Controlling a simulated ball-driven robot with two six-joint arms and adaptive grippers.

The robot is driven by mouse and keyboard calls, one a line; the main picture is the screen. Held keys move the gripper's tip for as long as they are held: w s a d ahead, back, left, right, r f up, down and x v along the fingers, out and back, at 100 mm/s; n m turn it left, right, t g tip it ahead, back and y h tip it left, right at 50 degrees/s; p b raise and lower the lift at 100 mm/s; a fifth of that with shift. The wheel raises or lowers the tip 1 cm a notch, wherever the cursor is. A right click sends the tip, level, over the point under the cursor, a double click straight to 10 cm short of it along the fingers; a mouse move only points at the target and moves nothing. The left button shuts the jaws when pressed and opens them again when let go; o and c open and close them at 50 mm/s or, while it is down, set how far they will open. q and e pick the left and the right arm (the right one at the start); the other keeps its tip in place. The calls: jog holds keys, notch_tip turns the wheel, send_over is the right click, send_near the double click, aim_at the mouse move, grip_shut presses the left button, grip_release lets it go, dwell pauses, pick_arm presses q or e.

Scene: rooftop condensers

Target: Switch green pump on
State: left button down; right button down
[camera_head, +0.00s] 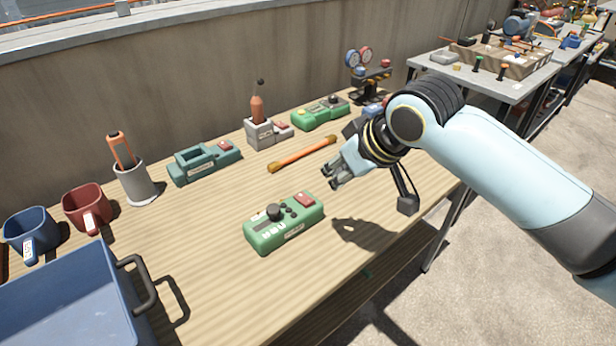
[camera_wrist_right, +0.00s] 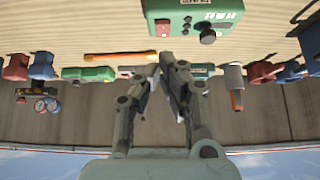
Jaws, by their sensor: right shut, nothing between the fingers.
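A green box (camera_head: 284,226) with a black knob, small buttons, a red switch and a label lies near the front of the wooden table. It also shows at the top of the right wrist view (camera_wrist_right: 178,12). A second green device (camera_head: 320,113) with a red switch stands at the back. Which one is the pump, and the switch positions, I cannot tell. My right gripper (camera_head: 331,177) is shut and empty, above the table, behind and right of the front box and apart from it. In the right wrist view its fingertips (camera_wrist_right: 173,57) are together. My left gripper is out of view.
A teal device (camera_head: 203,163), a grey device (camera_head: 264,133) and an orange stick (camera_head: 302,154) lie around the middle and back. A grey holder (camera_head: 136,185), two mugs and a blue bin (camera_head: 80,290) are on the left. Table right of the front box is clear.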

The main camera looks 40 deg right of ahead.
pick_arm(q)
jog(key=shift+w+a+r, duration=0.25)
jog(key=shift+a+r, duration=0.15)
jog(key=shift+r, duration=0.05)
pick_arm(e)
jog(key=r, duration=0.1)
jog(key=w+r, duration=0.1)
jog(key=r, duration=0.1)
jog(key=shift+w+r, duration=0.2)
send_over(303, 194)
jog(key=s, duration=0.3)
notch_tip(303, 194, down, 8)
jog(key=shift+w+r+b, duration=0.1)
jog(key=shift+w+b, duration=0.05)
jog(key=shift+b, duration=0.2)
notch_tip(303, 194, down, 3)
jog(key=shift+r, duration=0.2)
jog(key=shift+f, duration=0.8)
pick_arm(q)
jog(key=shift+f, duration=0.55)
pick_arm(e)
jog(key=shift+s, duration=0.2)
